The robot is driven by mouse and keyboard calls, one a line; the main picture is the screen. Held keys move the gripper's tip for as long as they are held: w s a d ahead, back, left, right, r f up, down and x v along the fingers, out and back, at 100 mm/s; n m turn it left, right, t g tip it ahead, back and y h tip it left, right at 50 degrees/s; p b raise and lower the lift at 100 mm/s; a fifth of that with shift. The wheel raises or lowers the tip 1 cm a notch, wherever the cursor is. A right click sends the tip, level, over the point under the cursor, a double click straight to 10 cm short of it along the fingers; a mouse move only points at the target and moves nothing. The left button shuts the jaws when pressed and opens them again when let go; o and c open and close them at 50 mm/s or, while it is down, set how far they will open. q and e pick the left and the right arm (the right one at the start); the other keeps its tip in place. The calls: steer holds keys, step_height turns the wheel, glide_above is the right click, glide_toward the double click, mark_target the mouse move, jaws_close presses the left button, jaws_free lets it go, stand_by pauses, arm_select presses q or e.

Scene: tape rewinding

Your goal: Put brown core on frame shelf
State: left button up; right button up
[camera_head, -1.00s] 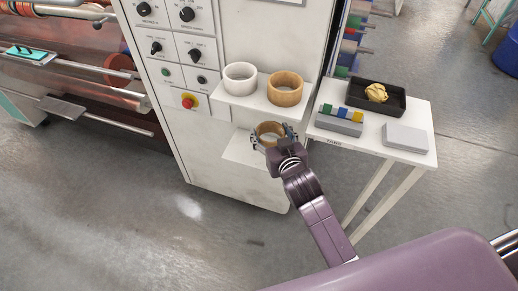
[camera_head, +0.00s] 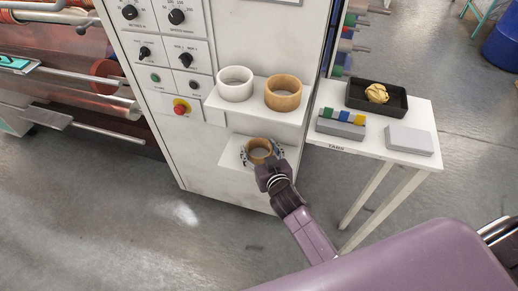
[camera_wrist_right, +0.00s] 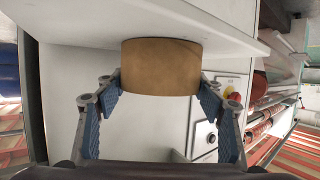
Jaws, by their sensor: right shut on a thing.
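A brown cardboard core (camera_head: 258,150) is at the lower white frame shelf (camera_head: 232,150) in the head view. My right gripper (camera_head: 261,155) is shut on the core, with one finger on each side of it. The wrist view shows the core (camera_wrist_right: 161,66) between the blue finger pads of the right gripper (camera_wrist_right: 160,88), right against the white shelf surface (camera_wrist_right: 80,22). I cannot tell whether it rests on the shelf or is just above it. My left gripper is not in view.
On the upper shelf (camera_head: 255,112) stand a white core (camera_head: 235,92) and another brown core (camera_head: 283,104), above the held one. A white side table (camera_head: 370,153) to the right holds a black tray (camera_head: 376,108) and grey blocks. A red button (camera_head: 181,107) is on the panel at left.

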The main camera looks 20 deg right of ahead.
steer(key=o, duration=1.2)
steer(key=shift+o, duration=0.2)
steer(key=shift+s, duration=0.4)
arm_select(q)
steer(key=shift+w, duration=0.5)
arm_select(e)
steer(key=v, duration=1.1)
steer(key=shift+r, duration=0.15)
steer(key=shift+s, duration=0.1)
